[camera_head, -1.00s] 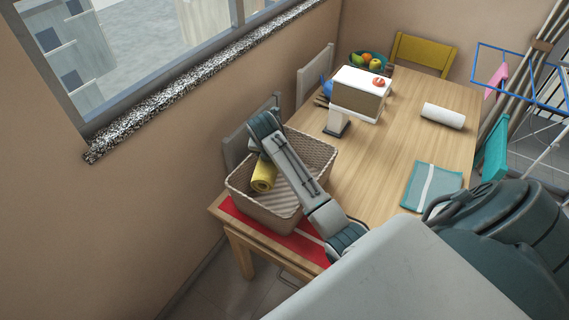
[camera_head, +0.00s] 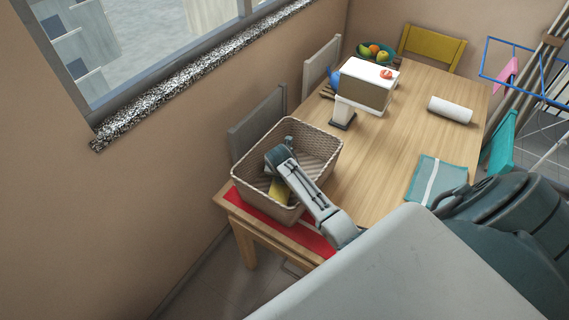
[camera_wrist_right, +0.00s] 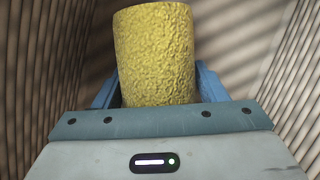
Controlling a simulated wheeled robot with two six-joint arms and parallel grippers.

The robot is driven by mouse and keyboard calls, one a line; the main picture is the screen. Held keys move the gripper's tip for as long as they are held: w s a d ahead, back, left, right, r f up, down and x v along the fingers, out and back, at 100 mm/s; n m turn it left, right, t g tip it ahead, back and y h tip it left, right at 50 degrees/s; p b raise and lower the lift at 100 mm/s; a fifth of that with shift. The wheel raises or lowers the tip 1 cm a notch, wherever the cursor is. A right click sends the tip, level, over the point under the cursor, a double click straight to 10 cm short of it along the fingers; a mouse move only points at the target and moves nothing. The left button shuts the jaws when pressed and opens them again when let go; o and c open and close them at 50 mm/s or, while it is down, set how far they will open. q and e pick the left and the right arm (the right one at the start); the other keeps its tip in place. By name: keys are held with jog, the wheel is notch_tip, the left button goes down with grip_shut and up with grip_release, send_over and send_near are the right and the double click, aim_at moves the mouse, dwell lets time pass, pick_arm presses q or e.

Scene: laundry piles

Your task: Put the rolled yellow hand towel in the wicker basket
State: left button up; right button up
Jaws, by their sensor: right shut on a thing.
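The wicker basket (camera_head: 253,196) stands on the near left end of the wooden table, partly on a red cloth. My right arm reaches into it from the lower right, and the wrist hides part of the inside. The rolled yellow hand towel (camera_head: 280,190) shows inside the basket, below the rim and partly covered by my arm. In the right wrist view my right gripper (camera_wrist_right: 156,88) is shut on the yellow towel (camera_wrist_right: 155,50), with ribbed basket walls (camera_wrist_right: 38,60) on both sides. Whether the towel touches the basket floor is hidden. My left gripper is not in view.
A red cloth (camera_head: 310,238) lies under the basket. Behind it stand a white-topped box (camera_head: 365,90) and a fruit bowl (camera_head: 372,55). A white roll (camera_head: 450,110) and a folded teal towel (camera_head: 437,180) lie to the right. The table's middle is clear.

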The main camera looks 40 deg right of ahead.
jog(key=o, duration=1.1)
jog(key=b+v, duration=0.1)
jog(key=v, duration=1.1)
jog(key=shift+r+b, duration=0.1)
jog(key=shift+b, duration=0.25)
jog(key=shift+d, duration=0.1)
